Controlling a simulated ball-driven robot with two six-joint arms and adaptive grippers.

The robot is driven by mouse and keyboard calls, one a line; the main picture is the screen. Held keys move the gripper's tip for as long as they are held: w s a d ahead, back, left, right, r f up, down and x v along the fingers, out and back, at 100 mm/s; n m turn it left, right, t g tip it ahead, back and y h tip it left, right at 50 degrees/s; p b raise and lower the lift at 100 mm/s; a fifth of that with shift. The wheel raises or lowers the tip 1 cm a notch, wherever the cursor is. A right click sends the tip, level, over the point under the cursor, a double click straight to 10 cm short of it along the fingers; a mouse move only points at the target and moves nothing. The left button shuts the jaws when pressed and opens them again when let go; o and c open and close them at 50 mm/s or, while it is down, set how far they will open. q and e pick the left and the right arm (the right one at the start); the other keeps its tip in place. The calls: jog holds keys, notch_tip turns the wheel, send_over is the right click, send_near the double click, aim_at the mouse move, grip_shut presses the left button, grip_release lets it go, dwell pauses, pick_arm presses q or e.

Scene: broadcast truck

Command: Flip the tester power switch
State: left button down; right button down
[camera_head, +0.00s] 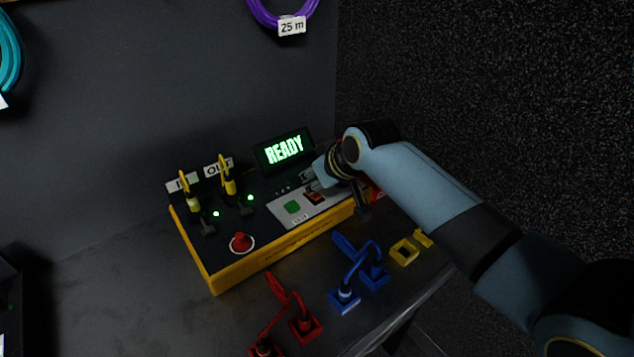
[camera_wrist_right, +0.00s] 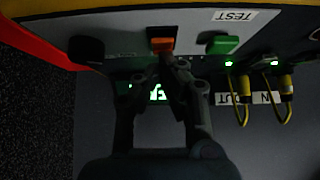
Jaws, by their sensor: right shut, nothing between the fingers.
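The tester (camera_head: 222,273) is a yellow-edged box with a dark top, standing on the bench with its screen (camera_head: 284,149) lit "READY". Its power switch looks to be the small orange-red rocker (camera_head: 314,197) on the light panel; it also shows in the right wrist view (camera_wrist_right: 161,45). My right gripper (camera_head: 312,180) is shut and empty, its fingertips (camera_wrist_right: 168,62) close by the rocker. I cannot tell whether they touch it. The gripper and wrist hide part of the tester's right side. My left gripper is not in view.
A green button (camera_head: 292,207) sits beside the rocker, and a red knob (camera_head: 241,242) near the front-left. Yellow plugs (camera_head: 228,185) stand in the tester. Blue (camera_head: 345,300) and red (camera_head: 304,327) cable pieces lie in front. The bench's left part is clear.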

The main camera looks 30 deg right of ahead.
jog(key=shift+r, duration=0.1)
jog(key=r+p, duration=0.4)
jog(key=p, duration=0.1)
jog(key=shift+w+r, duration=0.4)
jog(key=a+v, duration=0.1)
jog(key=v, duration=0.8)
jog(key=shift+d+b, duration=0.4)
jog(key=shift+b, duration=0.05)
jog(key=shift+r, duration=0.15)
